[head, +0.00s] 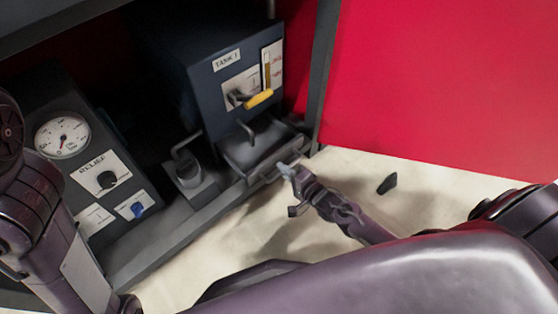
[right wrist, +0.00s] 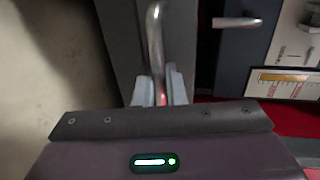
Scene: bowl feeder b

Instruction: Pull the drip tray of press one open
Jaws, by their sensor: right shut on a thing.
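The dark blue unit (head: 208,92), with a label that seems to read TANK 1, stands at the upper middle of the head view. A grey metal tray (head: 245,153) sits low beneath its spout, with a pale bar handle (head: 262,180) at its front. My right gripper (head: 289,171) is at the right end of this handle. In the right wrist view, the curved metal handle (right wrist: 154,40) runs between the two fingers (right wrist: 160,92), and the gripper is shut on it. How far the tray stands out is hard to tell. My left gripper is out of view.
A yellow-handled lever (head: 258,98) is on the unit's front, above the tray. A relief panel with a gauge (head: 62,135) stands at the left. A small dark object (head: 387,184) lies on the pale floor at the right. The floor before the tray is otherwise mostly clear.

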